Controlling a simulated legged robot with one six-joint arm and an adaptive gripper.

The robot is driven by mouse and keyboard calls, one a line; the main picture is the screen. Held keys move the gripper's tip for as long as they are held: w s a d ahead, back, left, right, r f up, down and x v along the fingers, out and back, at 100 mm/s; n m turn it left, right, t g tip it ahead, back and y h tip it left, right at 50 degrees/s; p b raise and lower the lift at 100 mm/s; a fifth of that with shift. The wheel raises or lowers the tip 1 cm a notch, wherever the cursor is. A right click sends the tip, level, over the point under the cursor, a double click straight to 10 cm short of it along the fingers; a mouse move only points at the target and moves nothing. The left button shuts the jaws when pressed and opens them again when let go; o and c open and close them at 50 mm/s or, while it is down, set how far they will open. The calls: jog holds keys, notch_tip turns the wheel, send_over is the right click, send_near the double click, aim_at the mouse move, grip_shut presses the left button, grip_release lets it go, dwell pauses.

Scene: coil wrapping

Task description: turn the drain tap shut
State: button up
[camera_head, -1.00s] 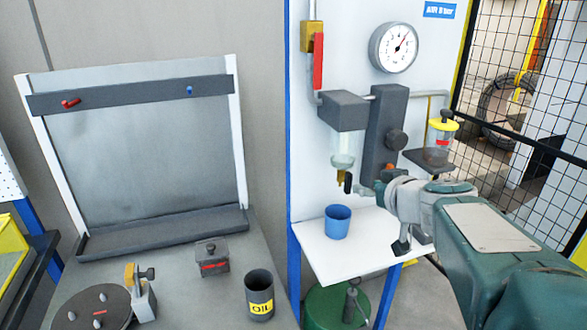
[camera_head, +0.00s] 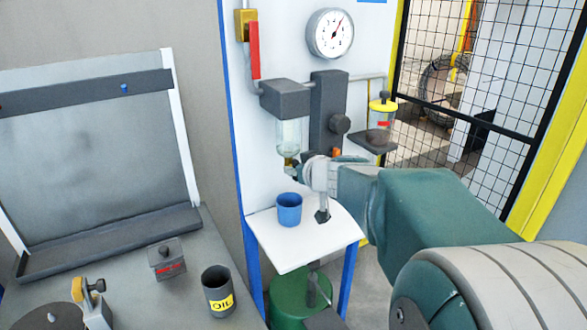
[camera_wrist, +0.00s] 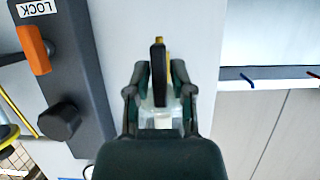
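The drain tap (camera_head: 288,162) is a small brass fitting under the clear filter bowl (camera_head: 289,138). In the head view my gripper (camera_head: 296,170) is right at the tap and hides most of it. In the wrist view the tap's black lever (camera_wrist: 158,72) points along the view, with brass (camera_wrist: 159,42) behind its end. My gripper (camera_wrist: 158,88) is open there, with one finger on each side of the lever and a gap on both sides. I cannot tell how deep the lever lies between the fingers.
A blue cup (camera_head: 289,211) stands on the white shelf (camera_head: 290,252) below the tap. A dark regulator block with a knob (camera_head: 340,123) and an oil bowl with a yellow top (camera_head: 381,112) are to the right. A red-handled valve (camera_head: 254,50) is above left.

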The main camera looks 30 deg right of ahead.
grip_shut()
jog(key=m+y, duration=0.2)
jog(key=m, duration=0.1)
jog(key=shift+d, duration=0.1)
jog(key=o, duration=0.7)
grip_release()
jog(key=v, duration=1.2)
jog(key=shift+d+f, duration=0.1)
jog(key=shift+f, duration=0.05)
